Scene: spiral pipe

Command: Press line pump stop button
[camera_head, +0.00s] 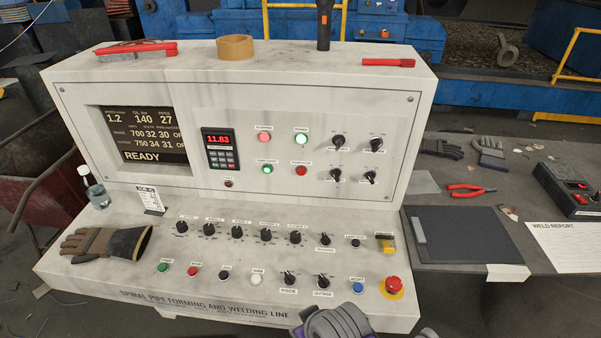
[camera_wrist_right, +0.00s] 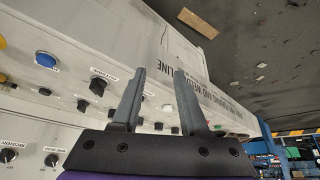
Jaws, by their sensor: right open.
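One red button (camera_head: 301,170) is on the upright panel, right of a green button (camera_head: 267,169). The other red button (camera_head: 193,271) is on the sloped front, beside a green one (camera_head: 163,267). My right gripper (camera_head: 335,322) is low at the console's front edge, right of centre, apart from both red buttons. In the right wrist view its two fingers (camera_wrist_right: 162,80) are spread and empty, with a blue button (camera_wrist_right: 46,60) and a black knob (camera_wrist_right: 98,85) beyond. My left gripper is not in view.
A red emergency stop (camera_head: 393,285) on a yellow base sits at the front right. Black knobs (camera_head: 267,235) line the sloped front. A side table (camera_head: 470,282) stands at the right.

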